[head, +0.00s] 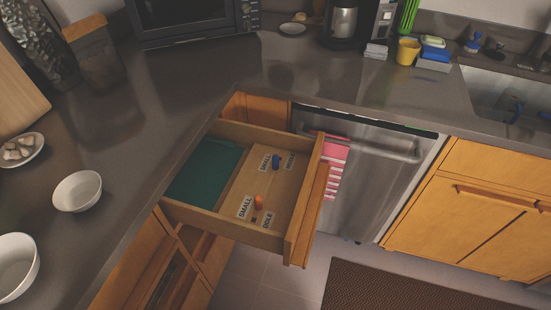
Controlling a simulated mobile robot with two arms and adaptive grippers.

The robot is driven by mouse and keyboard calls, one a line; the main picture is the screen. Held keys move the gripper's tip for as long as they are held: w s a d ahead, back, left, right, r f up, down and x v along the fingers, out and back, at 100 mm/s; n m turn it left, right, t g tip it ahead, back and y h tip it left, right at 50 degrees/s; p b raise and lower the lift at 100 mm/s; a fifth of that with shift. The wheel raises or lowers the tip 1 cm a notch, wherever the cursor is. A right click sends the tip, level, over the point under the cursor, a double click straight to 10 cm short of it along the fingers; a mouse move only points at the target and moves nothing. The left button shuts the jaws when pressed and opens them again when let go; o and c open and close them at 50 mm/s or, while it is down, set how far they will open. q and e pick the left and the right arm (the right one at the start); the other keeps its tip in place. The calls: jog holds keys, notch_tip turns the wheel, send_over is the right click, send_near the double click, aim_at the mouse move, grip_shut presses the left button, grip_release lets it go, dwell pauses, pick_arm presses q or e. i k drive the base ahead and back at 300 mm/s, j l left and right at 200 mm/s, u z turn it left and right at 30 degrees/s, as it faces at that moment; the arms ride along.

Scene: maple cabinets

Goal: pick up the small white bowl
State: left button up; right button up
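A small white bowl (78,191) stands upright on the dark counter at the left. It looks empty. A larger white bowl (16,266) stands nearer, at the lower left, partly cut off by the picture edge. Neither of my grippers shows in the head view, so their places and states are hidden.
An open wooden drawer (228,224) juts out past the counter edge, with a green board (204,172) and small labelled items inside. A plate of pale pieces (20,150) lies behind the small bowl. The counter (150,130) right of the bowls is clear.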

aim_at(80, 191)
jog(key=u, duration=1.45)
jog(key=k+j, duration=0.1)
